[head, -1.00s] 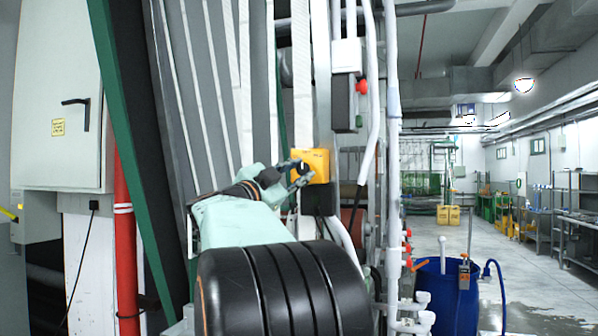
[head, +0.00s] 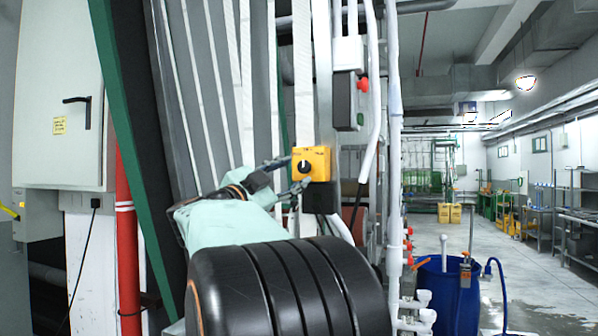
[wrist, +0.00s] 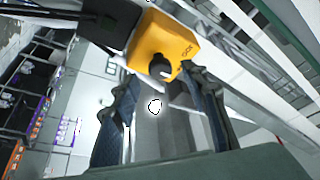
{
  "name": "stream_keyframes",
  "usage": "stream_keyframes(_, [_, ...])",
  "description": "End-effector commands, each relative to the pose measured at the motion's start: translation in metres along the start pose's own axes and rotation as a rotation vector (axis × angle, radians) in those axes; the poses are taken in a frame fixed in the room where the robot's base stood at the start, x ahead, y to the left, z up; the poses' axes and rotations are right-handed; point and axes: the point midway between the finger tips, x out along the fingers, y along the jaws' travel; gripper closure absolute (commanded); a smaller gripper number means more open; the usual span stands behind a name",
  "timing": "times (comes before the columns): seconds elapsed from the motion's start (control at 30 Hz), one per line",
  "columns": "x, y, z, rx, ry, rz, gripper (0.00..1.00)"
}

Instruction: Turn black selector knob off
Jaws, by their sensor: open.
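The black selector knob (head: 304,166) sits on the front of a yellow switch box (head: 319,163) fixed to a vertical post. In the wrist view the knob (wrist: 160,68) with its white mark shows on the yellow box (wrist: 172,42), beyond and between my fingertips. My gripper (head: 290,175) is open, its fingers spread to the left of the knob, one above and one below its level. In the wrist view my gripper (wrist: 163,95) shows both fingers apart with nothing between them. I cannot tell whether a fingertip touches the box.
A grey control box with a red button (head: 362,84) hangs above the yellow box. A black box (head: 320,198) sits just below it. White pipes (head: 394,150) run to the right. A blue barrel (head: 447,290) stands at lower right. Grey webbing strips (head: 200,100) rise behind my arm.

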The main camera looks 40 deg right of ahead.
Motion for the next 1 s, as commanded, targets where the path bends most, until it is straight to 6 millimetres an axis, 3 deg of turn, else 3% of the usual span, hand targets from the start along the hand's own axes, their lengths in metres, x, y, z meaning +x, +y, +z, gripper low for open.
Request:
stream_keyframes(0.2, [-0.049,-0.001,0.000,0.000,-0.003,-0.003,0.59])
stream_keyframes(0.4, [-0.075,0.000,0.000,0.000,-0.002,-0.002,0.59])
stream_keyframes(1.0, [-0.081,0.000,0.000,0.000,0.000,0.000,0.59])
